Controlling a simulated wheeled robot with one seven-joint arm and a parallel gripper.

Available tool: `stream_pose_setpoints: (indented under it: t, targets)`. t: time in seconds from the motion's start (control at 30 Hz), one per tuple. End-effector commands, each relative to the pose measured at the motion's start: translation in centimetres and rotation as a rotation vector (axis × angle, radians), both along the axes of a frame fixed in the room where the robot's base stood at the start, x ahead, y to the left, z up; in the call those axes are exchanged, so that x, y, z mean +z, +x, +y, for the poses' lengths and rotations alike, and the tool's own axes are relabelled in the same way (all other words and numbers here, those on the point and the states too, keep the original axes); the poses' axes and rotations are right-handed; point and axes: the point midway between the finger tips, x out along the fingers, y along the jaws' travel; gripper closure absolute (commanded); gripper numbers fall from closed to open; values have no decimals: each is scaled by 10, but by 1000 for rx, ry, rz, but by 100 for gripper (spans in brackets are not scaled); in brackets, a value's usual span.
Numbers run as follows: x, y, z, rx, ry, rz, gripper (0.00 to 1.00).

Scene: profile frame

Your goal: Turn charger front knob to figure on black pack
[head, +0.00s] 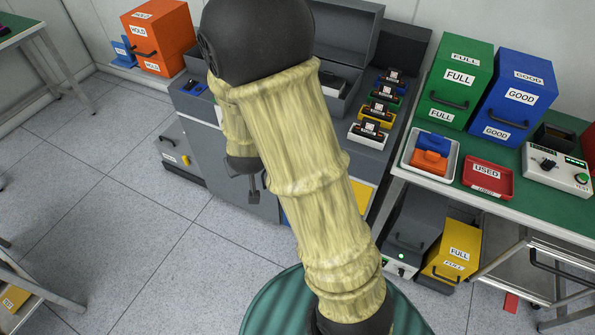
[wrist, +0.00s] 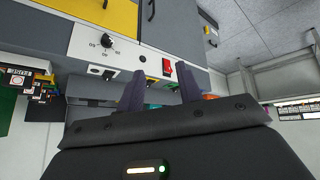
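In the wrist view a pale front panel carries a black knob (wrist: 107,40) with printed figures around it, too small to read surely. A red rocker switch (wrist: 167,68) sits on the same panel, right of the knob. My gripper (wrist: 161,88) is open and empty, its two dark fingers apart below the switch in the picture, not touching the knob. In the head view my gripper (head: 253,190) hangs beside the grey cabinet, partly hidden by my arm. Dark packs (head: 376,123) stand in coloured holders on the cabinet; I cannot tell which is the black pack or read its figure.
A green-topped bench (head: 510,205) at right holds a tester (head: 558,166) with a knob, a red USED tray (head: 487,178) and green and blue bins. An orange HOLD bin (head: 160,40) stands at back left. The tiled floor left of my arm is clear.

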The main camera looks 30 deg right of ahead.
Motion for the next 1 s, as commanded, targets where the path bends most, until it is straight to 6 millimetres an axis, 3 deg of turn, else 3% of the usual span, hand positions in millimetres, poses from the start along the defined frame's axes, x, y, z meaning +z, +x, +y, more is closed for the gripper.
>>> stream_pose_setpoints:
  t: [0.03,0.2,0.4,0.6,0.8,1.0]
  targets:
    - [-35,7,-1,-9,-40,-19,65]
    - [-94,29,-16,-55,-213,-106,65]
    - [-155,40,-36,-104,-477,-190,65]
    - [-204,38,-52,-142,-791,-253,65]
    - [-226,28,-57,-171,-1066,-296,65]
    - [-223,24,-58,-184,-1149,-308,65]
